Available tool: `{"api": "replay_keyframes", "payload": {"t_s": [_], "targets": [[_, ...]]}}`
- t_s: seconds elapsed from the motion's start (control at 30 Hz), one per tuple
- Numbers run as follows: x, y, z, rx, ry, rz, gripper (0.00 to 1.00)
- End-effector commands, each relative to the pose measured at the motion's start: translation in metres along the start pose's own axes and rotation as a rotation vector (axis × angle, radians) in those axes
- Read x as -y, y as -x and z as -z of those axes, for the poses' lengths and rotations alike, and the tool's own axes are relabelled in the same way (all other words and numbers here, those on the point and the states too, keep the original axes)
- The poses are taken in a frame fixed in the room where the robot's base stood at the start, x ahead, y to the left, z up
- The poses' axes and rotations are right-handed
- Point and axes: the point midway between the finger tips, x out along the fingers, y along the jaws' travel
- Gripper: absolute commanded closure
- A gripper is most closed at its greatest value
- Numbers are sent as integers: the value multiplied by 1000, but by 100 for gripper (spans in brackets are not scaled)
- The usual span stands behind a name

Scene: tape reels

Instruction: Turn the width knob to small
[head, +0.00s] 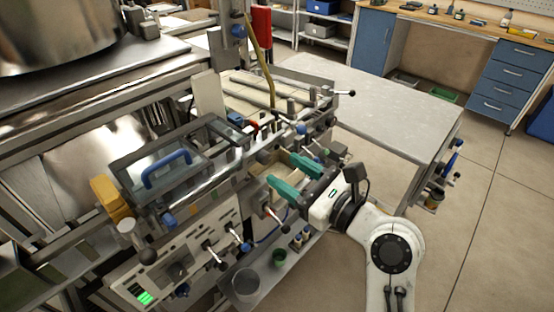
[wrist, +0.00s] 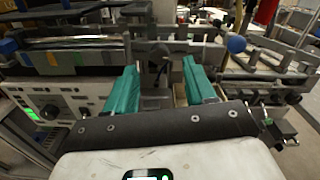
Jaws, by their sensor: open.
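No label reading "width" is legible, so I cannot tell which knob is the width knob. The control panel (head: 200,245) on the machine's front carries dark knobs (head: 178,270) and small levers (head: 213,255). The panel also shows at the left of the wrist view (wrist: 75,98), with a round black knob (wrist: 50,112). My gripper (head: 287,170) has green fingers, open and empty, up at the machine's front to the right of the panel. In the wrist view my gripper (wrist: 160,66) faces a grey metal upright between its fingers; contact cannot be told.
A clear cover with a blue handle (head: 167,168) is left of my gripper. A lower shelf holds a grey cup (head: 246,284) and small bottles.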

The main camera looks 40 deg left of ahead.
Motion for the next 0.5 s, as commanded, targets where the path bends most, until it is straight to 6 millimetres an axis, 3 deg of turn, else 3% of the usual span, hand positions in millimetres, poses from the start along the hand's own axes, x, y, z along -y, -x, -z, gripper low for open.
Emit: {"api": "replay_keyframes", "payload": {"t_s": [0.2,0.5], "targets": [[0,-32,0,-1,1,-1,45],[0,-44,0,-1,2,1,45]]}}
